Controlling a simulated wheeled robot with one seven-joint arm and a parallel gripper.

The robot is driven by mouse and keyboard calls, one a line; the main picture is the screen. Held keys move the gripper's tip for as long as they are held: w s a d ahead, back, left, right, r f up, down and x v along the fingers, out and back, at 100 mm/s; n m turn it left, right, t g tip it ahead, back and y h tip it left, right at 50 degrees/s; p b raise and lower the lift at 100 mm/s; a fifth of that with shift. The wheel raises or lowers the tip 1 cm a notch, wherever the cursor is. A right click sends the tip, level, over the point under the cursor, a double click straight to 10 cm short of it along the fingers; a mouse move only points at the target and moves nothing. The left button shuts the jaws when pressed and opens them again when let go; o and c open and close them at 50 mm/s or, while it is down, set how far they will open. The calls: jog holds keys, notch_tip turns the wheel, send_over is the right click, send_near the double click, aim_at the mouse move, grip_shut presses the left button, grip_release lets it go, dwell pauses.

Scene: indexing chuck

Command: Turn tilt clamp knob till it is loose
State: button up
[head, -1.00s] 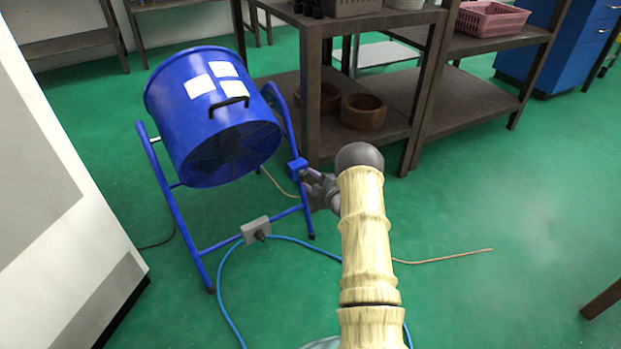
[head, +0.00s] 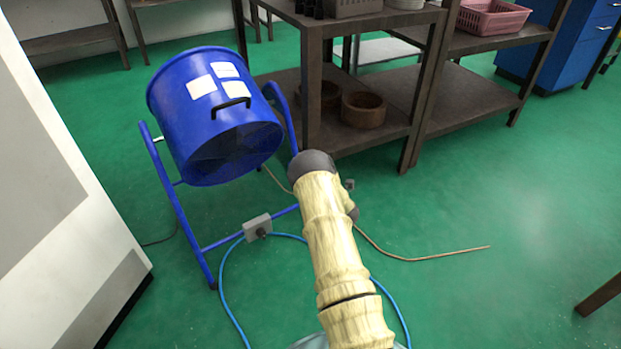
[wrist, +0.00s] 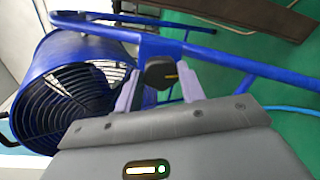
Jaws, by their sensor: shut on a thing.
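The blue drum fan (head: 215,120) stands on its blue tube frame at the left in the head view, and its grille shows at the left in the wrist view. The black tilt clamp knob (wrist: 159,72) has a small yellow mark and sits at the frame's side joint. My gripper (wrist: 160,82) has its two fingers on either side of the knob and is shut on it. In the head view my arm hides the knob and most of the gripper. The wrist view does not show how loose the knob is.
A grey switch box (head: 257,227) sits on the frame's lower bar, with a blue cable (head: 222,290) looping over the green floor. Dark shelving (head: 375,95) stands behind the fan. A white cabinet (head: 60,190) is at the left.

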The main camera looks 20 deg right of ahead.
jog(key=shift+s+f+n, duration=0.1)
jog(key=shift+f+n, duration=0.05)
jog(key=shift+n, duration=0.65)
jog(key=o, duration=1)
jog(key=s+p, duration=0.2)
jog(key=s, duration=0.3)
jog(key=s+d+r+p, duration=0.1)
jog(key=s+p, duration=0.2)
jog(key=s, duration=0.3)
jog(key=s+p, duration=0.2)
jog(key=s, duration=0.4)
jog(key=shift+s+d+r+p, duration=0.1)
jog(key=shift+d+r+p, duration=0.1)
jog(key=shift+r+p, duration=0.15)
